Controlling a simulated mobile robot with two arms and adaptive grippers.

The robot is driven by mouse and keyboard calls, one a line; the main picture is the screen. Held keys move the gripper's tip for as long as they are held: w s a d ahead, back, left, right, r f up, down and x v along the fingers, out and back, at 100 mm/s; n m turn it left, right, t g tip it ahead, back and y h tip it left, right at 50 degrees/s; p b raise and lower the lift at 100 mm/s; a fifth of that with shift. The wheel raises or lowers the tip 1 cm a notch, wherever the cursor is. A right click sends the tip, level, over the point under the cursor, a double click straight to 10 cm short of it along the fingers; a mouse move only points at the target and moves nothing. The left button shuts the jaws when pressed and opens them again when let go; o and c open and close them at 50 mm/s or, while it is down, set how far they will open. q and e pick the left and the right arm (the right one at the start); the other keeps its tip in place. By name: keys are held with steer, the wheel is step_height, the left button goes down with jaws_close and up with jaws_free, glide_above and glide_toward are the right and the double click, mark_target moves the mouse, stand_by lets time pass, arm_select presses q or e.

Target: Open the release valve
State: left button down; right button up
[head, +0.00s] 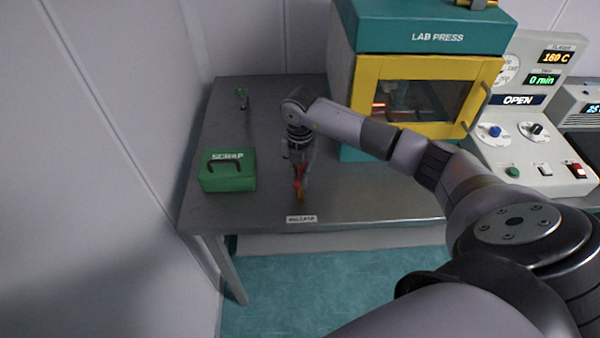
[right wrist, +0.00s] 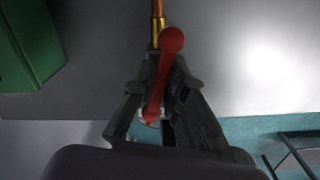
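The release valve has a red lever (head: 299,174) and shows near the front edge of the metal table. In the right wrist view the red lever (right wrist: 163,80) runs slantwise, with a round knob at its upper end. A brass fitting and copper-coloured pipe (right wrist: 158,25) show behind it. My right gripper (head: 297,160) reaches down at the valve. In the right wrist view its dark fingers (right wrist: 168,75) lie on both sides of the lever, close to it. Whether they press on it is hidden. My left gripper is not in view.
A green SCRAP box (head: 228,178) stands left of the valve on the table (head: 270,195). A small green-topped item (head: 242,96) stands farther back. The teal and yellow lab press (head: 425,65) and a control panel (head: 520,140) reading OPEN are at right. A small label (head: 302,219) marks the table's front.

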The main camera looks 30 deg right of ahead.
jaws_close()
steer(key=shift+w+d+f+n+b, duration=0.1)
steer(key=shift+f+n+b, duration=0.15)
steer(key=shift+n+b, duration=0.95)
steer(key=shift+b, duration=0.15)
steer(key=shift+r+n, duration=0.2)
steer(key=shift+n, duration=0.2)
steer(key=o, duration=0.5)
jaws_free()
